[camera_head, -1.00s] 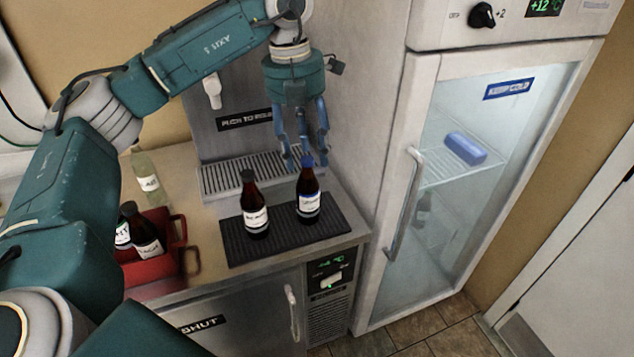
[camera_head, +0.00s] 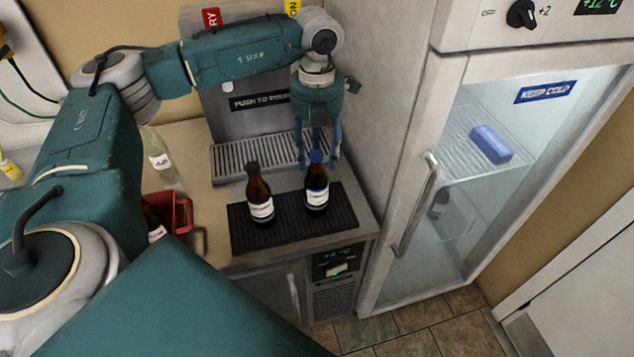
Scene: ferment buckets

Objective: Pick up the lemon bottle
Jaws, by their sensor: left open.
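Two brown bottles stand upright on a black ribbed mat (camera_head: 285,234) on the counter. The right one is a blue-capped bottle (camera_head: 316,186) with a white label; the left one is a dark-capped bottle (camera_head: 259,196). Their label words are too small to read, so I cannot tell which is the lemon bottle. My left gripper (camera_head: 318,165) is open and points down at the blue-capped bottle's top. Its fingers show on both sides of the cap and neck; contact cannot be told. My right gripper is not in view.
A dispenser with a drip grate (camera_head: 228,162) stands behind the mat. A red crate (camera_head: 182,212) with bottles and a clear bottle (camera_head: 160,160) are at left, partly behind my arm. A glass-door fridge (camera_head: 455,190) stands close on the right.

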